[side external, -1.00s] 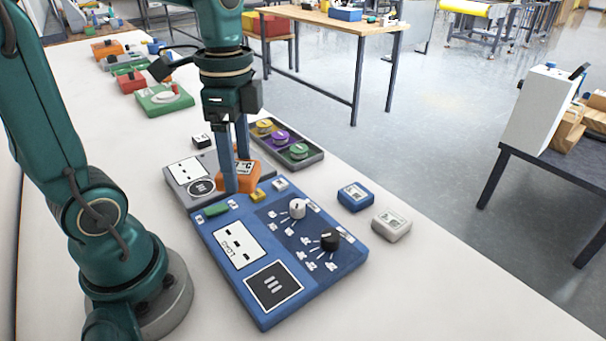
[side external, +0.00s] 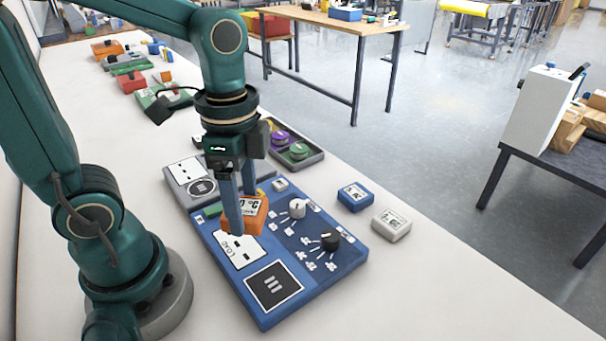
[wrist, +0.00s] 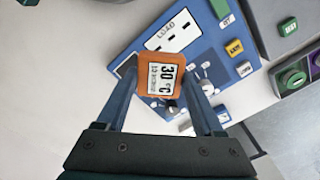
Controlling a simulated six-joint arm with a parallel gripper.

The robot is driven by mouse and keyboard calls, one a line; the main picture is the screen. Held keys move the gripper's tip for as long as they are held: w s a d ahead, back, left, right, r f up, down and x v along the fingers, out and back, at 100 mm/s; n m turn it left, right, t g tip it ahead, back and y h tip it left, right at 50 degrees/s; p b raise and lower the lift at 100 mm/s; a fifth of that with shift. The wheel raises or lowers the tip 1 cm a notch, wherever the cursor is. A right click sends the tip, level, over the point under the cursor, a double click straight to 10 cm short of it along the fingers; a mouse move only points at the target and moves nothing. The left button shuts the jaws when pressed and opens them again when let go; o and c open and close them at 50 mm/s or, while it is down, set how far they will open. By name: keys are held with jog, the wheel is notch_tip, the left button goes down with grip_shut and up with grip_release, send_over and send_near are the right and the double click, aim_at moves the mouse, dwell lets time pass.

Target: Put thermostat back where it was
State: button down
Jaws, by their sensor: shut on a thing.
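The orange thermostat (side external: 257,206) has a white display reading 30 °C, clear in the wrist view (wrist: 163,82). My gripper (side external: 242,212) is shut on its two sides, with one finger on each side in the wrist view (wrist: 160,70). The thermostat is over the blue board (side external: 346,250), near the white LOAD socket plate (side external: 237,254). I cannot tell whether it touches the board. A white knob (side external: 297,208) and a black knob (side external: 329,239) are on the board's right part.
A small blue device (side external: 355,196) and a white one (side external: 391,224) with displays lie right of the board. A grey board (side external: 183,186) and a grey tray with coloured buttons (side external: 318,157) stand behind it. The bench to the lower right is clear.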

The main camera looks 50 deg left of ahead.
aim_at(255, 207)
jog(key=d+f, duration=0.1)
jog(key=d, duration=0.1)
jog(key=d+f, duration=0.1)
jog(key=d, duration=0.1)
jog(key=d+f, duration=0.2)
jog(key=shift+s+d, duration=0.1)
jog(key=shift+d, duration=0.1)
jog(key=shift+f, duration=1.75)
jog(key=shift+f, duration=0.15)
grip_release()
jog(key=shift+f, duration=0.1)
notch_tip(255, 207, up, 5)
jog(key=shift+r, duration=0.1)
jog(key=a+r+n+t, duration=0.2)
jog(key=r+n, duration=0.1)
jog(key=a+r+n+t, duration=0.2)
jog(key=a+r+n, duration=0.1)
jog(key=n, duration=0.1)
jog(key=shift+s+a+t, duration=0.2)
jog(key=shift+a+t, duration=0.1)
jog(key=shift+s+a+r+n+t, duration=0.2)
jog(key=shift+a+n+t, duration=0.1)
jog(key=shift+n, duration=0.2)
jog(key=shift+s+a+r+n+t, duration=0.15)
jog(key=shift+a+n+t, duration=0.1)
jog(key=shift+n, duration=0.25)
